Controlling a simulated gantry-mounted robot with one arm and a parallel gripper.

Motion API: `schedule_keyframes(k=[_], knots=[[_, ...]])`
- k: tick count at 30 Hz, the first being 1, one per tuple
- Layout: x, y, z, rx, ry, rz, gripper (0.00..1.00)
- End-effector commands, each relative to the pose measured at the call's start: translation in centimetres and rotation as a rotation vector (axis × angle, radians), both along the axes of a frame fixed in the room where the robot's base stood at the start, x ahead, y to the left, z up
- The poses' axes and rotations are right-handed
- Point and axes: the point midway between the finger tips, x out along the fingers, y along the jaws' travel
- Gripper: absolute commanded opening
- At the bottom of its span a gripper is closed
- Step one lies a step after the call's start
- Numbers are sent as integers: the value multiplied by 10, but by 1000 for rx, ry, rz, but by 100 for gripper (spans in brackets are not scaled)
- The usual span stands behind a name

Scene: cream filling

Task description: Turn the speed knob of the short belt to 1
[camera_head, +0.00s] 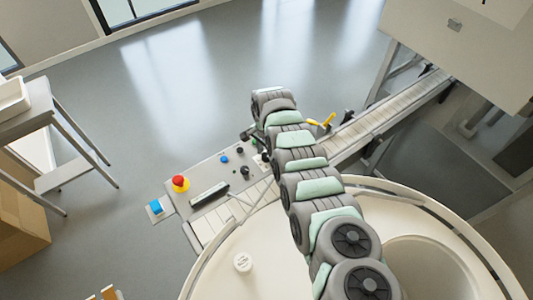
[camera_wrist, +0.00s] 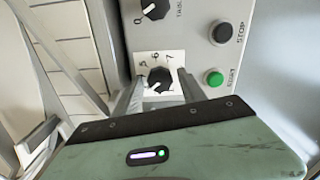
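In the wrist view a black speed knob (camera_wrist: 159,79) sits on a white scale plate with 5, 6 and 7 readable. The rest of the scale is hidden or too small, and I cannot clearly read where the pointer stands. My gripper (camera_wrist: 162,93) is open, with one finger on each side of this knob's near part. I see no clear contact. A second black knob (camera_wrist: 154,8), with a 0 and a partly cut-off label, is above it. In the head view my arm ends over the control panel (camera_head: 215,177) and hides its far right part.
A black STOP button (camera_wrist: 221,32) and a green START button (camera_wrist: 214,78) are right of the knobs. A red emergency button (camera_head: 179,181) is on the panel's left. Belt slats (camera_head: 207,228) run beside the panel. A round table (camera_head: 215,270) stands in front; a long belt (camera_head: 385,117) runs back right.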

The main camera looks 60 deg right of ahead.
Motion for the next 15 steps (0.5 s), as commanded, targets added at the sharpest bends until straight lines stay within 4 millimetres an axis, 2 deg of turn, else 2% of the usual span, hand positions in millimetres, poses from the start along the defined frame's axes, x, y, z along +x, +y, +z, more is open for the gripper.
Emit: schedule_keyframes(k=[2,15], knots=[[0,0,0,0,0,0,41],[0,0,0,0,0,0,5]])
